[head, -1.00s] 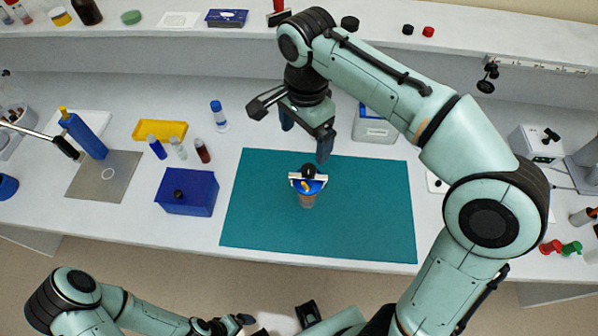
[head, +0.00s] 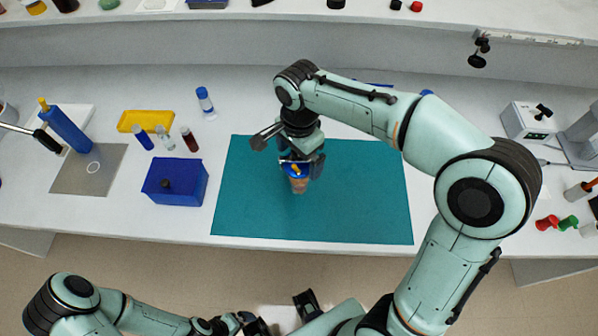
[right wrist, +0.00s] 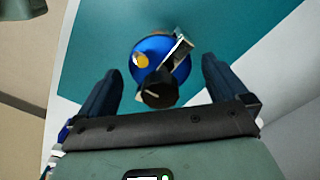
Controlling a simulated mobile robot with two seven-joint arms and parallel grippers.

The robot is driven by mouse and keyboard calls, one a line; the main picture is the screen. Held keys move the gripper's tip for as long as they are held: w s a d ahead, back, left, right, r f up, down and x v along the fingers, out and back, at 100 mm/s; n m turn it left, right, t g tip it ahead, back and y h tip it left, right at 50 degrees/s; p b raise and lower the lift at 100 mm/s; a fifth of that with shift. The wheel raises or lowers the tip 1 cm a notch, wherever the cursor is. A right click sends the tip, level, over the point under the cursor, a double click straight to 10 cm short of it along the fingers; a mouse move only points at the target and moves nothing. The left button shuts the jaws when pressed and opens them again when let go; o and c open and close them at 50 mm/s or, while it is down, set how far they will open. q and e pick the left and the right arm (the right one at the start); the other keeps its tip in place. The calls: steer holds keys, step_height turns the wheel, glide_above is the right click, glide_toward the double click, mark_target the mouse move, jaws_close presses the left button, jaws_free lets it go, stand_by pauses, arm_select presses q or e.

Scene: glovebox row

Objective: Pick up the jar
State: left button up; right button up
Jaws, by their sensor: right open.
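The jar (head: 298,185) stands on the teal mat (head: 360,205). It has a blue lid and a brownish body, and my right gripper partly hides it from above in the head view. In the right wrist view the blue lid (right wrist: 152,48) carries a black knob, a pale bracket and a small yellow piece. My right gripper (head: 301,160) is open just over the jar, and it also shows in the right wrist view (right wrist: 160,80) with one finger on each side of the lid's near part. My left gripper (head: 250,322) is low at the bottom edge; its jaws are unclear.
A blue box (head: 190,182) with a black knob stands left of the mat. A white instrument (head: 528,122) stands at the right. The mat around the jar is clear.

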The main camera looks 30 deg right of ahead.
steer(key=c, duration=1.7)
steer(key=shift+r, duration=0.15)
